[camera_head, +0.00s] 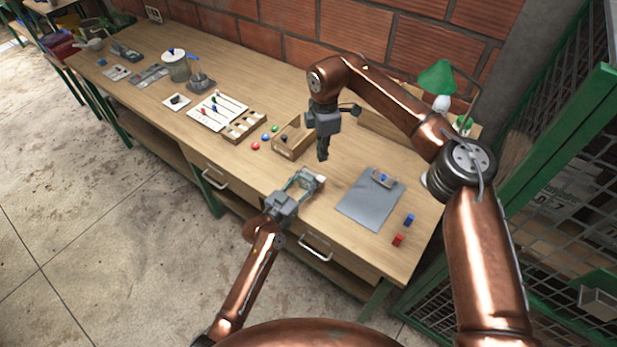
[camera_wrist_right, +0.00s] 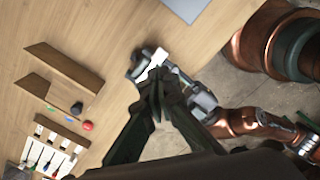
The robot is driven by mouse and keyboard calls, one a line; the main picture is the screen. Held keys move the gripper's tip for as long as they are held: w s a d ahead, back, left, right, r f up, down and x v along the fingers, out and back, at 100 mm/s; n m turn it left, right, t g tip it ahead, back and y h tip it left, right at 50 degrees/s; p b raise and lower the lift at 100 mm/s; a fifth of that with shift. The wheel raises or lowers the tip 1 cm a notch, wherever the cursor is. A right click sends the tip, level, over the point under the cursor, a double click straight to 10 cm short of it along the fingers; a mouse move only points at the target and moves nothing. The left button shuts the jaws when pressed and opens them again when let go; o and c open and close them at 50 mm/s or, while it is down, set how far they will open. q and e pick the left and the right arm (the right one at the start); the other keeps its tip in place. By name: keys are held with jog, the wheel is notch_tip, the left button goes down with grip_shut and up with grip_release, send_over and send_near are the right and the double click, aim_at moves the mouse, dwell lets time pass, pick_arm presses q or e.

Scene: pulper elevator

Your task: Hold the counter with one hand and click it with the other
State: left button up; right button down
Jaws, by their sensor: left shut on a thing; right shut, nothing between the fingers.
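The counter (camera_head: 309,177) is a small pale, silvery thing near the front edge of the bench. My left gripper (camera_head: 303,183) is shut on it, coming from the front edge. The gripper's fingers hide part of the counter. In the right wrist view the counter (camera_wrist_right: 153,63) shows pale just beyond my right fingertips. My right gripper (camera_head: 323,155) is shut and empty, pointing down, behind and above the counter. It also shows in the right wrist view (camera_wrist_right: 155,84), where its fingers partly cover my left gripper. I cannot tell any gap between right fingertips and counter.
An open wooden box (camera_head: 293,139) stands behind and left of the grippers, with a red ball (camera_head: 255,146) beside it. A green lamp (camera_head: 437,79) stands at the back.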

jog(key=m+t+y, duration=0.3)
jog(key=t+y, duration=0.1)
send_over(311, 174)
jog(key=s+a, duration=0.2)
notch_tip(311, 174, down, 3)
jog(key=r+t, duration=0.1)
jog(key=w+d+r+m+t, duration=0.1)
jog(key=w+r+m+t+y, duration=0.1)
jog(key=r, duration=0.1)
jog(key=shift+w+d, duration=0.2)
jog(key=shift+d, duration=0.2)
jog(key=shift+f, duration=0.15)
jog(key=shift+s+d+f, duration=0.1)
jog(key=shift+s+f, duration=0.05)
jog(key=shift+f, duration=4.2)
